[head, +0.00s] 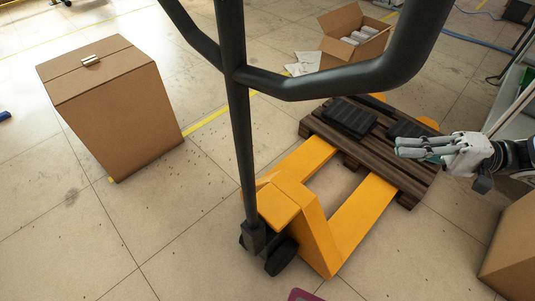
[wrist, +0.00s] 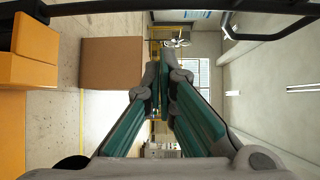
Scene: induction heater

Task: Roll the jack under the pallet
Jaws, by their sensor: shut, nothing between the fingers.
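The yellow pallet jack (head: 316,232) stands in the middle of the head view with its black handle (head: 237,110) rising close to the camera. Its two forks reach into the dark wooden pallet (head: 362,143), and yellow tips show past the pallet's far side. The pallet carries black items (head: 350,118). My gripper (head: 402,147) is at the right, above the pallet's right end, shut and empty, apart from the handle. In the wrist view the closed fingers (wrist: 162,75) show in the middle, with yellow jack parts (wrist: 30,55) at the left.
A closed cardboard box (head: 115,105) stands at the left. An open box (head: 352,38) with things in it is behind the pallet, beside papers on the floor. Another box (head: 512,248) is at the lower right. The floor between the left box and the jack is clear.

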